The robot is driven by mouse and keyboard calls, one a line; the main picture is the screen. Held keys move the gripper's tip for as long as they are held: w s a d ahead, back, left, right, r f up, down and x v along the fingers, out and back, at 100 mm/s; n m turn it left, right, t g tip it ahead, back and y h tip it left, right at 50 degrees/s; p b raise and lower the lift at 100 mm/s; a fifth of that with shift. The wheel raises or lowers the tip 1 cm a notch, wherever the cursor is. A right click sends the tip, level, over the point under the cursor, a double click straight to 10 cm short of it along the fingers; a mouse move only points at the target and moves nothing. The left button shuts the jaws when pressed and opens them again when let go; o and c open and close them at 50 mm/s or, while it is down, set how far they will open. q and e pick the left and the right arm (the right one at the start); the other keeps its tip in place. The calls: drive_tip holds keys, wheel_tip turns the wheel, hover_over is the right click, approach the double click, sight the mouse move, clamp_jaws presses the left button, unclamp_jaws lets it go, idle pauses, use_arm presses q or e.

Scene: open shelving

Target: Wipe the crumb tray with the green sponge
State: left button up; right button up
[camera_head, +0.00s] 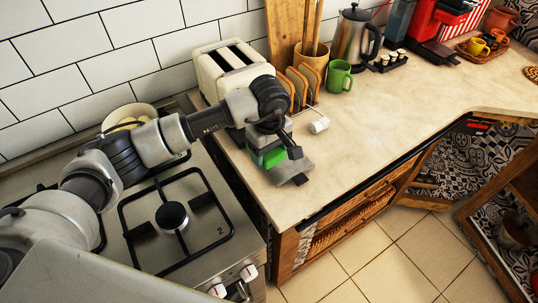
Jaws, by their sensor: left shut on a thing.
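My left gripper (281,151) points down over the counter beside the stove. It is shut on the green sponge (273,158), which shows between and below its fingers. A flat grey metal piece, apparently the crumb tray (298,165), lies on the counter right under the gripper and sponge. Whether the sponge touches the tray is hard to tell, and the gripper hides part of both. The cream toaster (229,67) stands behind my left arm, against the tiled wall. My right gripper is not in view.
The stove (170,215) is at the left. The counter (400,115) to the right is clear up to its front edge.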

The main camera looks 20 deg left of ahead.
use_arm(q)
wheel_tip(320, 180, up, 3)
drive_tip(key=shift+s+a+f+p, duration=0.1)
drive_tip(key=shift+f+p, duration=0.05)
drive_tip(key=shift+p, duration=0.3)
drive_tip(key=shift+r, duration=0.4)
